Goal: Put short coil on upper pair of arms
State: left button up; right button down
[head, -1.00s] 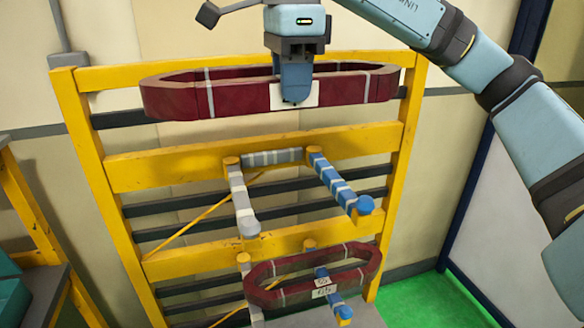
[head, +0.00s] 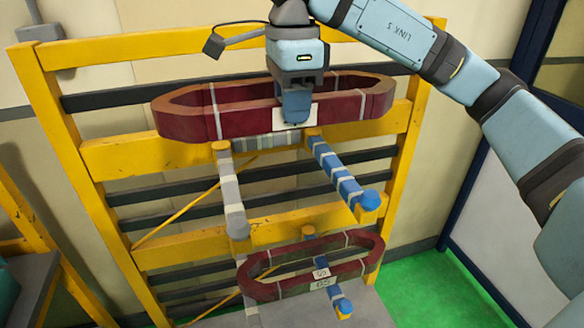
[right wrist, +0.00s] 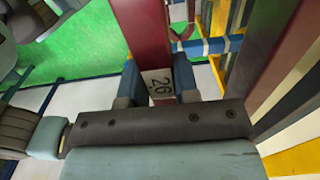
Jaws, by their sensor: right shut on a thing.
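My right gripper (head: 296,108) is shut on the front side of a dark red elongated ring coil (head: 245,122). In the right wrist view its fingers (right wrist: 160,92) grip the coil (right wrist: 146,40) at a white label. The coil is held roughly level, above the upper pair of arms in the head view. The upper pair is a grey arm (head: 231,195) on the left and a blue banded arm (head: 338,176) on the right, jutting from the yellow frame. I cannot tell whether the coil touches them. My left gripper is out of view.
A second dark red coil (head: 262,291) with white labels is at the lower pair of arms, where a blue arm (head: 338,297) shows. The yellow frame (head: 120,158) stands behind. Green floor (head: 415,285) is clear at lower right.

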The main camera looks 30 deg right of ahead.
notch_tip(320, 180, down, 12)
jog(key=p, duration=0.1)
jog(key=shift+r, duration=0.25)
jog(key=shift+f, duration=0.15)
jog(key=c, duration=0.9)
grip_release()
jog(key=shift+o, duration=0.2)
jog(key=shift+s, duration=0.1)
